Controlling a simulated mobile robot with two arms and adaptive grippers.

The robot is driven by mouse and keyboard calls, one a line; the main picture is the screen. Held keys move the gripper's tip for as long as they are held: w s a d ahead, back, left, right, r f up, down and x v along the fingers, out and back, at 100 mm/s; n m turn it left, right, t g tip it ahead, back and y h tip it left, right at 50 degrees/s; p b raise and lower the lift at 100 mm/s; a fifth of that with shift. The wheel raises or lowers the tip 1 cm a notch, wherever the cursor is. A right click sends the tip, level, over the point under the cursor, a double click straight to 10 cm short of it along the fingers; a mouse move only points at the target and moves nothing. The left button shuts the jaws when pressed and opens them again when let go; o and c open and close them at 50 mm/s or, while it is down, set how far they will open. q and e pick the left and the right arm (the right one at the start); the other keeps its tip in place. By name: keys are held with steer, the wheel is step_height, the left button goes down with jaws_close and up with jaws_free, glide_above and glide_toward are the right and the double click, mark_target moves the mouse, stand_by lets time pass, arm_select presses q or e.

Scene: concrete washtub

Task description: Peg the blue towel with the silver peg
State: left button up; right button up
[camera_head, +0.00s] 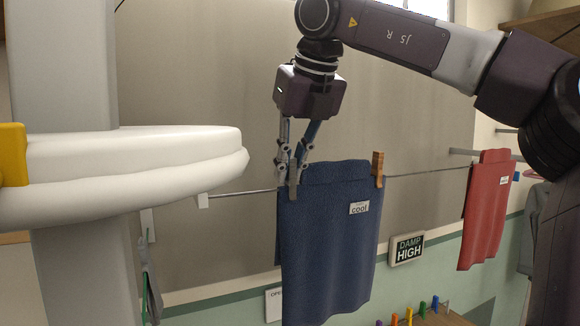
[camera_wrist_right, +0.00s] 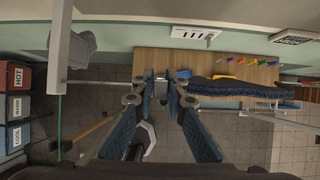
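The blue towel (camera_head: 335,240) hangs over the line, with a "cool" label on its front. A wooden peg (camera_head: 378,168) is on its top right corner. The silver peg (camera_head: 293,180) is upright at the towel's top left corner, between the fingertips of my right gripper (camera_head: 292,162). In the right wrist view the fingertips (camera_wrist_right: 160,80) close in on a small grey piece, the silver peg (camera_wrist_right: 160,91), with the towel (camera_wrist_right: 230,88) to the right. Whether the peg's jaws grip the cloth cannot be told. My left gripper is not in view.
A red towel (camera_head: 485,215) hangs farther right on the line (camera_head: 430,174). A large white rounded shape (camera_head: 130,165) fills the left. A "DAMP HIGH" sign (camera_head: 407,249) is on the wall behind. Several coloured pegs (camera_head: 409,315) stand low at the bottom right.

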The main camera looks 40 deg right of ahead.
steer(key=shift+o, duration=1.2)
steer(key=shift+f, duration=0.1)
steer(key=shift+d, duration=0.1)
steer(key=v, duration=1.2)
